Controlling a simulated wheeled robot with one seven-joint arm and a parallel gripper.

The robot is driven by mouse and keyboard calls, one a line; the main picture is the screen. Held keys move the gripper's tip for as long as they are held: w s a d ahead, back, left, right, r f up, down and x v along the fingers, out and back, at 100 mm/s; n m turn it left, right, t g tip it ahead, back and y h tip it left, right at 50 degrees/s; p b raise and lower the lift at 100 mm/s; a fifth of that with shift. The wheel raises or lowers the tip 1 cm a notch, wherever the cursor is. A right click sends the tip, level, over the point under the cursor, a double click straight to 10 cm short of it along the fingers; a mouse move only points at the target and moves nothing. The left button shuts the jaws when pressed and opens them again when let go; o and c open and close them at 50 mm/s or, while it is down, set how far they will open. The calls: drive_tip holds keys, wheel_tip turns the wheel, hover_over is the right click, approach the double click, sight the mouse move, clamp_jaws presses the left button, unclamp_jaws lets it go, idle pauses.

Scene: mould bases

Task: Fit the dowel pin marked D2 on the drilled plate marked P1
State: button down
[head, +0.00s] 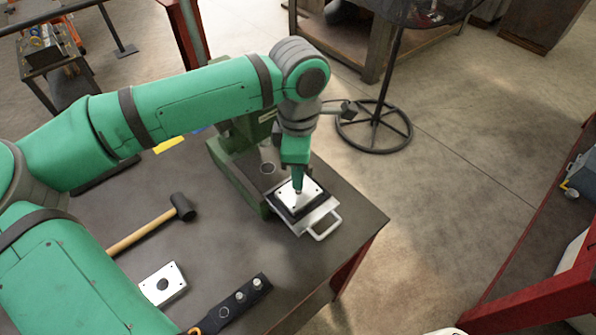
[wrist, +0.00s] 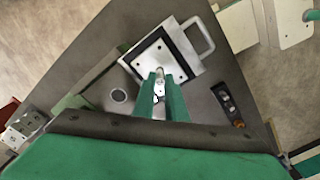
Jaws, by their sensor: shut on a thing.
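A white drilled plate (head: 313,192) with small corner holes lies on a dark base in a metal tray with a loop handle; the plate also shows in the wrist view (wrist: 153,56). My gripper (head: 298,187) points down over this plate, shut on a small metal pin (wrist: 160,74), most of which the green fingers hide. I cannot tell whether the pin's lower end touches the plate or is in a hole. A second white plate (head: 173,279) with a large centre hole lies on the table. No P1 or D2 marking is readable.
A black holder (head: 225,311) with metal pins lies at the table's front; it shows at right in the wrist view (wrist: 224,94). A wooden-handled hammer (head: 145,231) lies left of the tray. A green machine base (head: 232,172) stands behind the tray.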

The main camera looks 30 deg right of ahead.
drive_tip(key=shift+f, duration=0.65)
idle(0.3)
drive_tip(key=c, duration=1.7)
unclamp_jaws()
drive_tip(key=shift+r, duration=0.15)
wheel_tip(320, 180, up, 11)
drive_tip(key=shift+f, duration=0.2)
